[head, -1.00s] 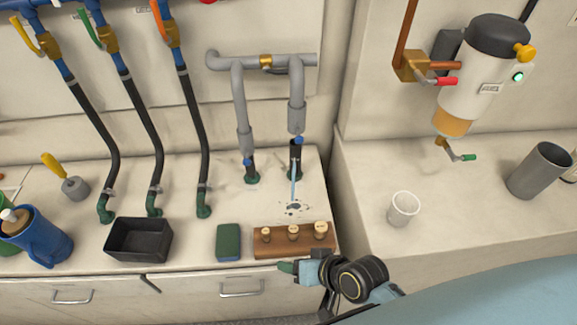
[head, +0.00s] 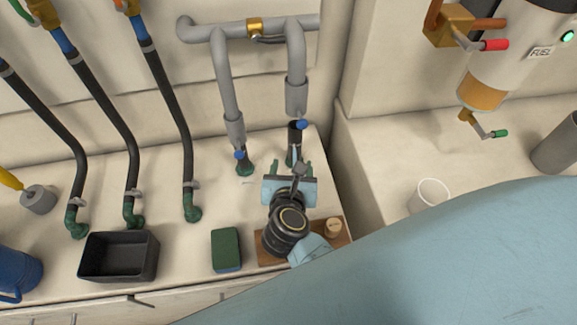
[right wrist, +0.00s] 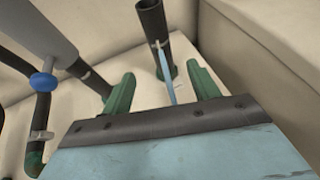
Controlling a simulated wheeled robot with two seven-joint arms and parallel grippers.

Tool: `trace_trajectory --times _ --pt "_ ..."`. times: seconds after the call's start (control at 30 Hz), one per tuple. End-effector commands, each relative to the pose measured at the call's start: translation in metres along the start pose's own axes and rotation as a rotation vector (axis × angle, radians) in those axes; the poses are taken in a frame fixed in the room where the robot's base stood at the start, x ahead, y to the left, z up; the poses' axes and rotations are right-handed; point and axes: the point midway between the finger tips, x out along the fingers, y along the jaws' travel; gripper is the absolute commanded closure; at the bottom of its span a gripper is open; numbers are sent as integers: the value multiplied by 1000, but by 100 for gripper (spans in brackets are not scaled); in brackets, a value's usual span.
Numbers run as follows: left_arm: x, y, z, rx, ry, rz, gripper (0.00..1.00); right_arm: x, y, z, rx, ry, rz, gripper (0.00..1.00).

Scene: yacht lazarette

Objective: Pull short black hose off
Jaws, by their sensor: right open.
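In the right wrist view the hose (right wrist: 152,25) stands nearly upright above a green fitting (right wrist: 168,73). A pale blue streak, seemingly liquid, runs beside it. My right gripper (head: 290,168) is open, with its green fingers pointing at the hose base. In the wrist view the hose's lower end shows between the spread fingers (right wrist: 162,90), apart from both. The gripper hides part of the hose's lower end in the head view. My left gripper is not in view.
A second short hose (head: 241,157) stands close left under the other grey pipe. A wooden block with plugs (head: 333,228) lies under my right wrist, beside a green block (head: 227,250) and black tray (head: 119,257). A white cup (head: 430,194) stands right.

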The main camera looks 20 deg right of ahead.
Motion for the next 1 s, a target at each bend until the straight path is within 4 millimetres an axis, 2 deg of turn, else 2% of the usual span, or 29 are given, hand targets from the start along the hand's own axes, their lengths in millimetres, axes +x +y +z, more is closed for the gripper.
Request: trace_trajectory --times 0.23,0.7,0.83,1.0 --pt "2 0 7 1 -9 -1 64 24 0 -1 5 3 -4 40" --pt "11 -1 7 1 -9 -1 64 112 -1 -2 3 2 -5 40" --pt "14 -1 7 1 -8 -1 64 126 -1 -2 4 3 -3 40" --pt "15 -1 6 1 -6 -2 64 133 -1 -2 5 4 -4 40"
